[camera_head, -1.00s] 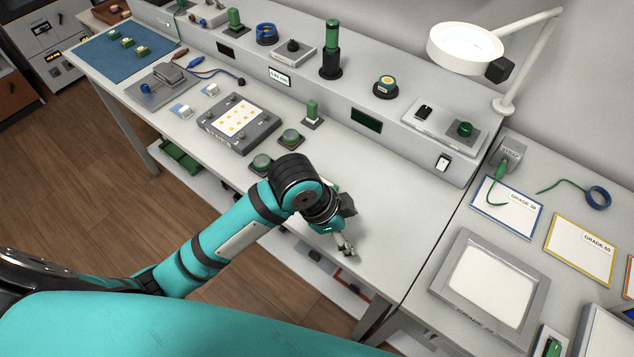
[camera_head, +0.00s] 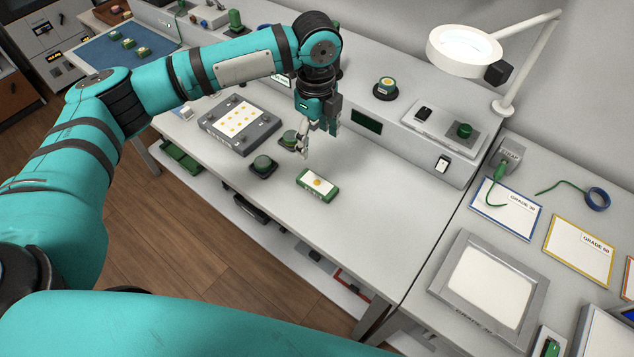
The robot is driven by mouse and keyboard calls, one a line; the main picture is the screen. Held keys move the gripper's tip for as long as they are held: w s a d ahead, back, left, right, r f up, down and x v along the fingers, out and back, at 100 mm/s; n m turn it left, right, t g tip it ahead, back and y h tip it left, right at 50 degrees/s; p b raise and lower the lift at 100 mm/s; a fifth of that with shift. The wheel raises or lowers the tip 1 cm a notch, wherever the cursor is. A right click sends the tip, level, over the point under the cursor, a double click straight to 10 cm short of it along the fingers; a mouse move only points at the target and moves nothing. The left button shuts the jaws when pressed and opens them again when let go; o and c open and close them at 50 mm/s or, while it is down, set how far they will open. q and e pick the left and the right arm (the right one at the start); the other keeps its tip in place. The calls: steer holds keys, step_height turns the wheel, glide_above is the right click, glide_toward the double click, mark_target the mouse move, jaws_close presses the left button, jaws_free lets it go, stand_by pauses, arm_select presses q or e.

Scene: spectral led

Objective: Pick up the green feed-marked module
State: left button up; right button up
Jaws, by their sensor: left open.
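A green module (camera_head: 317,184) with a pale top and a yellow dot lies flat on the front part of the grey bench (camera_head: 345,215). Any feed mark on it is too small to read. My left gripper (camera_head: 306,152) is open and empty. It points down over the bench, behind the module and a little to its left in the picture, apart from it. My right gripper is not in view.
Two dark-based green buttons (camera_head: 263,166) stand left of the module, one near my gripper. A grey panel with yellow dots (camera_head: 240,123) lies farther left. The bench is clear to the module's right. A raised console with a green window (camera_head: 366,120) runs behind.

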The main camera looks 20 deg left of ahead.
arm_select(q)
steer(key=p, duration=0.2)
glide_above(315, 181)
steer(key=f, duration=0.8)
steer(key=shift+w+f, duration=0.4)
steer(key=shift+s+f, duration=0.15)
steer(key=shift+f, duration=0.35)
steer(key=f, duration=0.1)
steer(key=f+p, duration=0.1)
steer(key=f, duration=0.1)
steer(key=shift+s+f, duration=0.3)
steer(key=shift+f, duration=0.45)
steer(key=shift+c, duration=0.2)
steer(key=c, duration=1.1)
steer(key=shift+c, duration=0.8)
steer(key=shift+r, duration=0.1)
